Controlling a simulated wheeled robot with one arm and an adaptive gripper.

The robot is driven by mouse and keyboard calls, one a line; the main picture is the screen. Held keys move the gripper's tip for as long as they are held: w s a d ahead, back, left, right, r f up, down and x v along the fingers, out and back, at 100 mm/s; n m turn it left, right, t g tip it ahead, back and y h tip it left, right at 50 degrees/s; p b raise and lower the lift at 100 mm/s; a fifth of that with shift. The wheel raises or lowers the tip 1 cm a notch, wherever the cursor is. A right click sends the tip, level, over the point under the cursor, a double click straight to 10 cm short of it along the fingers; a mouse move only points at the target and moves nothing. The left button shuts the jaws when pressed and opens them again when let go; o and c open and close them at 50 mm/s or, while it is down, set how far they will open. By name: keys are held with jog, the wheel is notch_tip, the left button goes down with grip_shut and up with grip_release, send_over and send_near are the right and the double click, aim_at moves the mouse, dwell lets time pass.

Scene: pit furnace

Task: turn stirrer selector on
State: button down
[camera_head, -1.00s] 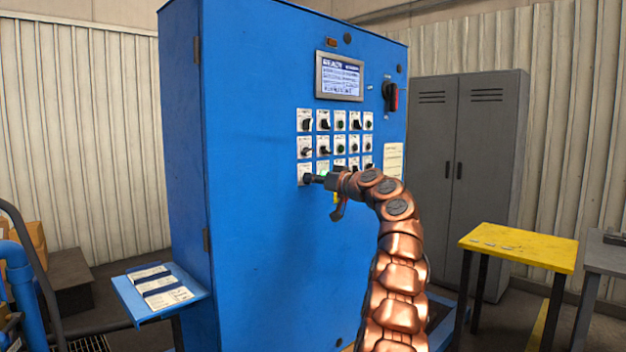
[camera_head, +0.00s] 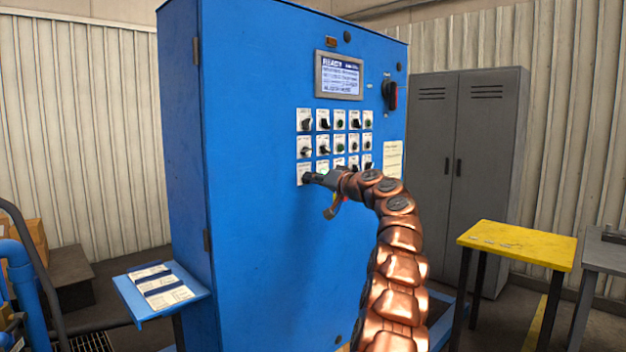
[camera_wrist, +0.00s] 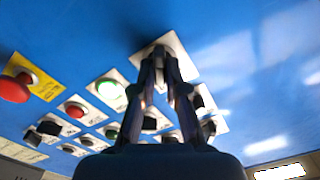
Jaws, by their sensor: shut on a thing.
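A selector knob on a white plate (camera_wrist: 178,52) sits at the lower left corner of the control grid on the blue cabinet. In the head view its plate (camera_head: 304,172) shows just left of my gripper (camera_head: 311,179). In the wrist view my gripper (camera_wrist: 159,58) is shut on the knob, with its two fingers converging on it. The fingers hide most of the knob, so its pointing direction cannot be told. The label text is too small to read.
Several selectors and buttons crowd close by, including a green button (camera_wrist: 111,93) and a red mushroom button (camera_wrist: 15,88). A lit screen (camera_head: 339,76) is above the grid. A blue shelf (camera_head: 135,306) with papers juts out at lower left. A yellow table (camera_head: 520,246) stands right.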

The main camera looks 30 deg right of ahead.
jog(key=c, duration=1.2)
grip_release()
jog(key=v, duration=1.2)
